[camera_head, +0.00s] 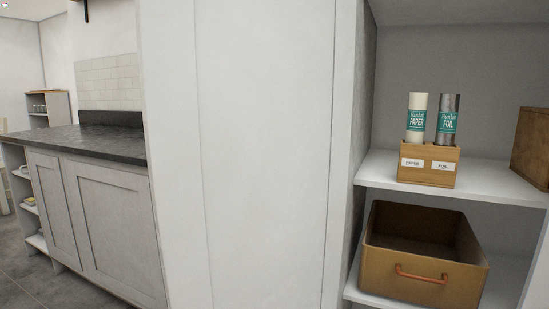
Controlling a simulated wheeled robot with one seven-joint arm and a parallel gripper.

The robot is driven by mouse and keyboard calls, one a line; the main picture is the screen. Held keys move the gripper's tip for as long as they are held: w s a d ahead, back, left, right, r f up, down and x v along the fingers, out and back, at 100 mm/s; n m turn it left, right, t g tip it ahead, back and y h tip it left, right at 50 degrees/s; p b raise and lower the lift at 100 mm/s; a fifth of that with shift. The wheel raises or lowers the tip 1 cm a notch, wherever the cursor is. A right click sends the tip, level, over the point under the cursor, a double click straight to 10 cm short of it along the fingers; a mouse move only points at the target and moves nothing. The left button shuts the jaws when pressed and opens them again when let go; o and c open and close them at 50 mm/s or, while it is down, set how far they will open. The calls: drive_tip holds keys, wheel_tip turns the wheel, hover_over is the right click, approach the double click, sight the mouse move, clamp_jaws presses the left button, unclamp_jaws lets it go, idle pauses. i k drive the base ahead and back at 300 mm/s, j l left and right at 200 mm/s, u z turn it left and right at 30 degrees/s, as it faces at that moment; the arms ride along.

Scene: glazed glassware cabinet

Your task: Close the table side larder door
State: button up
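A tall white framed panel (265,150) fills the middle of the head view. It stands at the left of an open larder, whose inside shows at the right with a white upper shelf (500,190). No handle or hinge shows on the panel, and I cannot tell whether it is the table side door or a fixed side of the larder. The panel's top and bottom are out of view. My gripper is not in view.
On the upper shelf, a wooden holder (428,165) carries paper and foil rolls. A brown bin (425,254) with a copper handle sits below, and a wooden box (531,148) stands far right. A dark worktop (75,142) over white cupboards (115,225) is at left; grey floor shows lower left.

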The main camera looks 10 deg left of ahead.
sight(247, 105)
drive_tip(key=k+j+z, duration=0.15)
drive_tip(key=z, duration=1.25)
drive_tip(key=k+j, duration=0.15)
drive_tip(key=j, duration=0.25)
drive_tip(key=k+j, duration=0.15)
drive_tip(key=j, duration=0.25)
drive_tip(key=k+j, duration=0.2)
drive_tip(key=j, duration=0.25)
drive_tip(key=k+j, duration=0.15)
drive_tip(key=j, duration=0.25)
drive_tip(key=k+j+z, duration=0.1)
drive_tip(key=j, duration=0.3)
drive_tip(key=k+j, duration=0.25)
drive_tip(key=j, duration=0.15)
drive_tip(key=k+j, duration=0.15)
drive_tip(key=j, duration=0.25)
